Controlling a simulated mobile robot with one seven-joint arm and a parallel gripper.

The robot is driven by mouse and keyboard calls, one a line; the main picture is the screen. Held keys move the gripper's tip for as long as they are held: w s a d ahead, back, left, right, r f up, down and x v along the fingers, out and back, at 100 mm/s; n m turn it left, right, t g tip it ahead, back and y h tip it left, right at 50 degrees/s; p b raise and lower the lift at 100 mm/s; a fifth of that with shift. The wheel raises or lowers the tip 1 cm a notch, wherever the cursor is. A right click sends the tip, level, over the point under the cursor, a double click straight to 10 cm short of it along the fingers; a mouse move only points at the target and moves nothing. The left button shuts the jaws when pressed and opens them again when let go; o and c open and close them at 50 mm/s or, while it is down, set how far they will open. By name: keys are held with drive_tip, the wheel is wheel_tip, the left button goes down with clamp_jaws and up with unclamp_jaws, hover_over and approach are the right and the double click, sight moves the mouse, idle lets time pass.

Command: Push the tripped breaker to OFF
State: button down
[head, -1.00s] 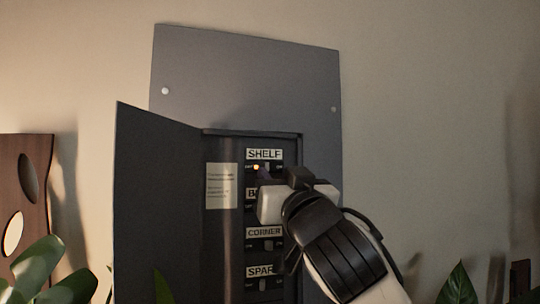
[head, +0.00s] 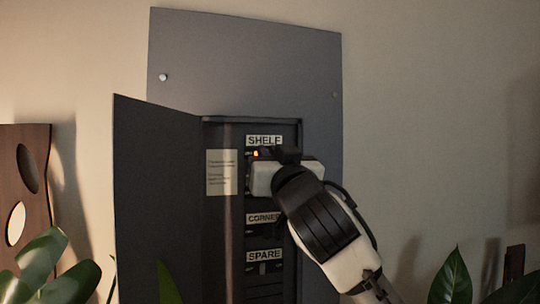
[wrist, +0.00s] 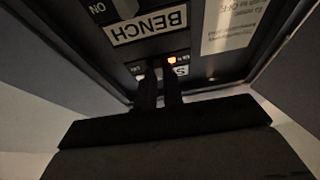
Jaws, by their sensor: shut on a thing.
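The breaker panel (head: 209,160) is a dark grey box with its door open to the left. The SHELF breaker, under its label (head: 263,141), shows a lit amber lamp (head: 256,154). My gripper (head: 268,156) is at this row and covers most of the switch. In the wrist view, which is upside down, the lamp (wrist: 171,61) glows just beyond the fingertips. My gripper's two dark fingers (wrist: 160,80) reach into the SHELF row and are close together, shut on the SHELF breaker's lever.
The CORNER (head: 262,218) and SPARE (head: 263,256) rows lie below. The BENCH label (wrist: 149,25) shows in the wrist view. The open door (head: 155,200) stands left of the panel. Plant leaves (head: 45,265) fill the lower left, and another leaf (head: 454,280) stands lower right.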

drive_tip(key=h+b, duration=0.1)
drive_tip(key=m+h, duration=0.1)
drive_tip(key=shift+s+a+t+h+b, duration=0.1)
drive_tip(key=shift+a+t+h+b, duration=0.2)
drive_tip(key=shift+t+b, duration=0.1)
drive_tip(key=shift+d, duration=0.1)
drive_tip(key=c, duration=1.5)
unclamp_jaws()
drive_tip(key=shift+s, duration=0.1)
drive_tip(key=shift+b+v, duration=2.9)
drive_tip(key=shift+v, duration=3.95)
